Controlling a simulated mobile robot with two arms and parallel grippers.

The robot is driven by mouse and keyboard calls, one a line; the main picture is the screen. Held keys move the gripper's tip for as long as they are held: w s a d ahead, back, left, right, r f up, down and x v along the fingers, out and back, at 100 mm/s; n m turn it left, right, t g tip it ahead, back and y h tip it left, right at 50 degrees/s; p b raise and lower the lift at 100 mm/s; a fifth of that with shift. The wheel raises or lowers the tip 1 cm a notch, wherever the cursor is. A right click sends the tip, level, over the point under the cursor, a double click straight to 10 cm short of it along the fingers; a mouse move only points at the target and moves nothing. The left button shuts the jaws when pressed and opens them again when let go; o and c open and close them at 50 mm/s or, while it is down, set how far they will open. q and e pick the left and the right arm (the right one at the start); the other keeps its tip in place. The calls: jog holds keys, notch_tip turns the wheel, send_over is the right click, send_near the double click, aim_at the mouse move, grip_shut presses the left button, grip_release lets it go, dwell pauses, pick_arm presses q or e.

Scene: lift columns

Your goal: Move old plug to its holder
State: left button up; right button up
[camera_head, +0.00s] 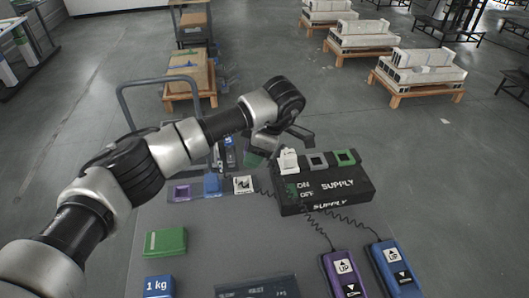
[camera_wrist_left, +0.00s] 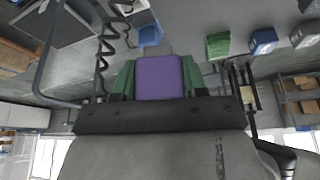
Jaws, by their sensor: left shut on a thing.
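My left gripper (camera_head: 254,155) hangs over the bench, behind the holder row and left of the black supply box (camera_head: 345,187). In the left wrist view it is shut on a purple plug (camera_wrist_left: 160,77), with a greenish finger on each side. The head view hides the held plug behind my wrist. A purple square holder (camera_head: 182,191) with a dark middle lies at the left end of the row. A blue plug (camera_head: 212,184) and a white holder (camera_head: 243,185) sit beside it. My right gripper is out of view.
A white plug (camera_head: 288,161), a grey socket (camera_head: 317,161) and a green socket (camera_head: 344,157) line the supply box top. Coiled cords run to a purple remote (camera_head: 343,272) and a blue remote (camera_head: 394,267). A green block (camera_head: 165,242) and a blue weight (camera_head: 158,287) stand front left.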

pick_arm(q)
jog(key=shift+a+f+m+b, duration=0.1)
jog(key=shift+a+m+b, duration=0.2)
jog(key=shift+a+m, duration=0.5)
jog(key=a+m+t, duration=0.2)
jog(key=a+m, duration=0.2)
jog(key=a, duration=0.2)
jog(key=m+t+h+b, duration=0.2)
jog(key=m+h+b, duration=0.1)
jog(key=m, duration=0.6)
send_over(183, 191)
jog(key=shift+s+d+f+b, duration=0.15)
jog(key=shift+f+b, duration=1.25)
jog(key=shift+f, duration=0.9)
jog(key=shift+s+a+f+b, duration=0.1)
jog(key=shift+f+b, duration=1.35)
jog(key=shift+f, duration=0.85)
jog(key=shift+s+d+f+b, duration=0.15)
jog(key=shift+f+b, duration=1.25)
jog(key=shift+f, duration=0.9)
jog(key=shift+m, duration=0.3)
jog(key=shift+s, duration=0.15)
jog(key=shift+f+b, duration=0.6)
jog(key=shift+b, duration=0.15)
jog(key=shift+s+f, duration=0.15)
jog(key=shift+f, duration=0.1)
